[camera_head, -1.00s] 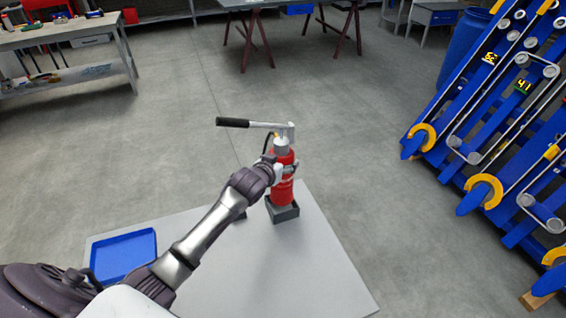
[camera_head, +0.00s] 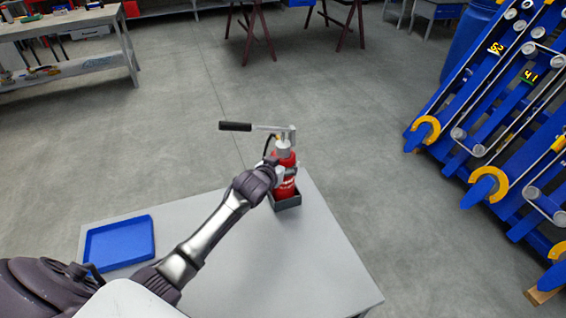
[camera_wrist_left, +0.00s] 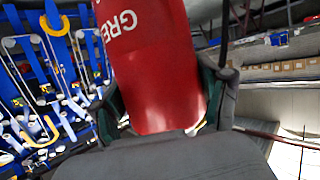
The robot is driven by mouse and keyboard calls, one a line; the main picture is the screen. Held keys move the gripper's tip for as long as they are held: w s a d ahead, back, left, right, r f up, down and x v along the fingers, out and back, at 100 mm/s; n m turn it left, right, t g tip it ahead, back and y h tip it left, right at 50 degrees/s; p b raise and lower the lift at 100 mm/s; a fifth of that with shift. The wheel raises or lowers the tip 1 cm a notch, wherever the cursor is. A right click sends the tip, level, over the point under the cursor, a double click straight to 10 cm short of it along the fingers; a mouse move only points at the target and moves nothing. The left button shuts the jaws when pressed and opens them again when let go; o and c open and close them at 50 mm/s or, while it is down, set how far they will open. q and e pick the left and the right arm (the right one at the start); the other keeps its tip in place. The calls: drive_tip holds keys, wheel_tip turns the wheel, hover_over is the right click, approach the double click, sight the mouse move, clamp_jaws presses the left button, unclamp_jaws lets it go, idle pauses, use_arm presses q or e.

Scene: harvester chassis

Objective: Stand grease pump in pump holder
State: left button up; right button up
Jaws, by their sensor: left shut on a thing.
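The grease pump (camera_head: 285,180) is a red cylinder with a grey head and a long lever with a black grip pointing left. It stands upright with its lower end inside the dark grey pump holder (camera_head: 289,203), a small open-topped box on the table. Whether its base touches the holder's floor is hidden by the walls. My left gripper (camera_head: 280,170) is shut around the red body, above the holder. In the left wrist view the red body (camera_wrist_left: 155,70) with white lettering fills the space between the fingers. My right gripper is not in view.
The grey table (camera_head: 270,265) is mostly clear in front of the holder. A blue tray (camera_head: 118,243) lies at its left. Blue machine parts (camera_head: 500,130) stand on the right, beyond the table. A workbench (camera_head: 65,50) stands at the far left.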

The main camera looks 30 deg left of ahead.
use_arm(q)
drive_tip(key=shift+w, duration=0.1)
idle(0.7)
drive_tip(key=o, duration=1.8)
drive_tip(key=v, duration=1.2)
drive_tip(key=shift+f, duration=0.2)
